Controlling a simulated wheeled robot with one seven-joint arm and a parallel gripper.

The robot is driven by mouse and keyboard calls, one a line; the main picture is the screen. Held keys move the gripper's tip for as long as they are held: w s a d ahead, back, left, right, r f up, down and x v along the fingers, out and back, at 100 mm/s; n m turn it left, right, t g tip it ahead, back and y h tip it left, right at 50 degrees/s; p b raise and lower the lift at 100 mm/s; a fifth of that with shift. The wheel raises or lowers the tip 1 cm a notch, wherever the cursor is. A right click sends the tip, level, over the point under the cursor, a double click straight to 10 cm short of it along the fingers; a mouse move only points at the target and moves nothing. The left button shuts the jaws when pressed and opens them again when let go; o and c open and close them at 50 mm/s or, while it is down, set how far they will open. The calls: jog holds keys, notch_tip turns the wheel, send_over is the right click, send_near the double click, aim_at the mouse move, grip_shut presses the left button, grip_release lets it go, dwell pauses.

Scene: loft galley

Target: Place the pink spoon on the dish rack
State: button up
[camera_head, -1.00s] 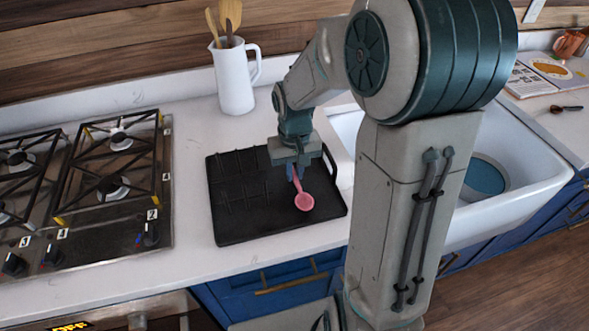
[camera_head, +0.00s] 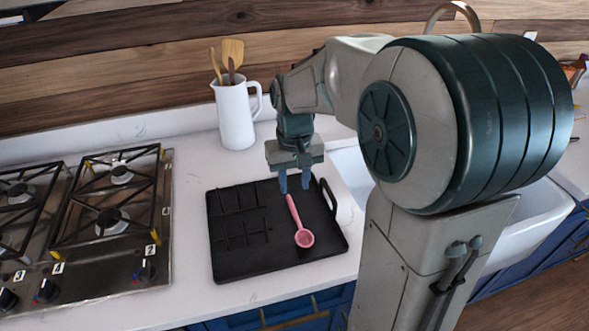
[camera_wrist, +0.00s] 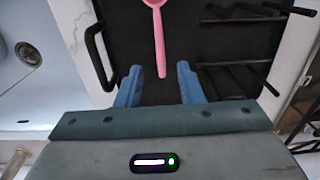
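The pink spoon (camera_head: 300,226) lies on the black dish rack (camera_head: 262,262), on its flat part to the right of the upright prongs. Its bowl points toward the front edge of the rack. My gripper (camera_head: 294,187) is above the far end of the spoon's handle, with its blue fingers apart and nothing between them. In the wrist view the spoon (camera_wrist: 159,40) lies beyond the open fingertips of my gripper (camera_wrist: 158,72), its handle end pointing to the gap between them. The dish rack (camera_wrist: 130,45) fills the background there.
A gas stove (camera_head: 105,240) is to the left of the rack. A white pitcher (camera_head: 236,115) with wooden utensils stands behind the rack. The white sink (camera_head: 350,170) is to the right, partly hidden by my arm. The counter (camera_head: 190,215) between stove and rack is clear.

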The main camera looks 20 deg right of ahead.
jog(key=s+r+t, duration=0.1)
jog(key=s+t, duration=0.2)
jog(key=s, duration=1.2)
jog(key=shift+r, duration=0.25)
